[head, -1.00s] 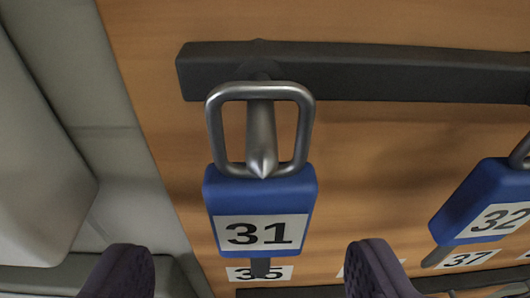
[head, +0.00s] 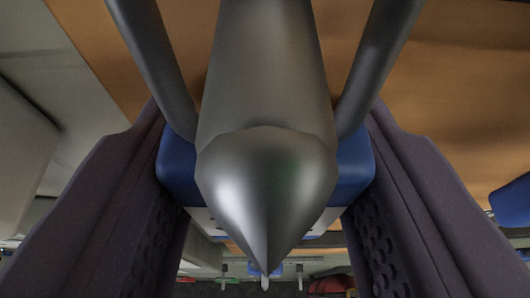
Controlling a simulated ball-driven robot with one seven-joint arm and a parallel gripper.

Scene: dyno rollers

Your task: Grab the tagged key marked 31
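A steel hook (head: 265,185) with a pointed tip fills the middle of the head view, very close. The metal loop of key 31 (head: 160,65) hangs around the hook, one side bar to each side. Its blue tag (head: 353,165) is below and behind the hook tip, and its number is hidden now; the earlier frame shows 31. My gripper (head: 266,240) has one dark ridged finger on each side of the tag. The tag's edges reach close to both fingers. I cannot tell whether the fingers press on it.
A wooden panel (head: 455,90) lies behind the hook. Part of another blue tag (head: 512,203) shows at the right edge, outside my right finger. A grey surface (head: 50,70) is at the left. Small, far hooks and coloured items show at the bottom.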

